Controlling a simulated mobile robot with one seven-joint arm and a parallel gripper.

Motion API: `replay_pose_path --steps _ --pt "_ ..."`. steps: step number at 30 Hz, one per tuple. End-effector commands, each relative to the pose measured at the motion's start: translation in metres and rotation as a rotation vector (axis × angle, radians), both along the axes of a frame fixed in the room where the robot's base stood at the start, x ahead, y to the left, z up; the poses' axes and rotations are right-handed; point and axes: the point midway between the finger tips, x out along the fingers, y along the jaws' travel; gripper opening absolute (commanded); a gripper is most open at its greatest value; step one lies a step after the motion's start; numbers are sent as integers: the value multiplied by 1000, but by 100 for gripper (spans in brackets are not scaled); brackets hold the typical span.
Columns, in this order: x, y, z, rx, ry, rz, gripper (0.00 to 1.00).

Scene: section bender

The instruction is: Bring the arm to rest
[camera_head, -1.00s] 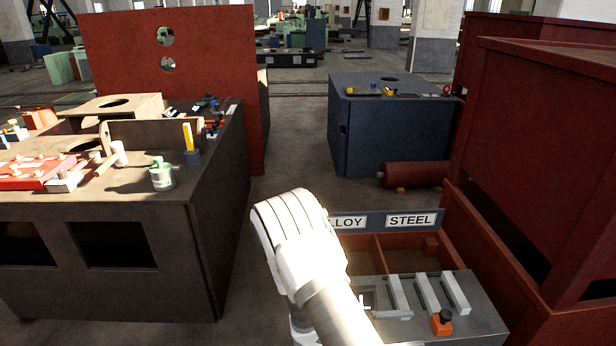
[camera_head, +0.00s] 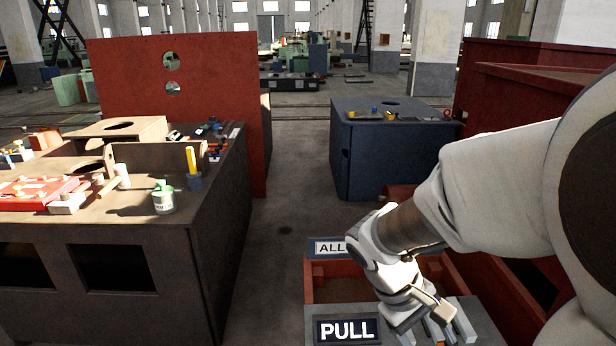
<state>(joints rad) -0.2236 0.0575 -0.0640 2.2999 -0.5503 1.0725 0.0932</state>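My arm enters from the right edge and reaches down over the sorting bin. My gripper (camera_head: 428,308) is at its lower end, above or beside the grey metal pieces (camera_head: 464,322) on the grey block. Its fingers are small and partly hidden by its white body, so I cannot tell whether they are open or shut. No held object shows clearly.
Below the arm is a red bin (camera_head: 318,290) with an "ALLOY" label, partly covered. A "PULL" plate (camera_head: 347,330) shows at the bottom. A brown workbench (camera_head: 120,222) with tools stands left, a blue cabinet (camera_head: 385,160) behind. The floor aisle between is clear.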

Motion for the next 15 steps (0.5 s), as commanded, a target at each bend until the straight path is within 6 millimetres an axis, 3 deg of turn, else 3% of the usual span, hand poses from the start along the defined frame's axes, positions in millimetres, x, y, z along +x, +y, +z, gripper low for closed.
replay_pose_path --steps 15 --pt "-44 38 80 398 -462 -214 72"
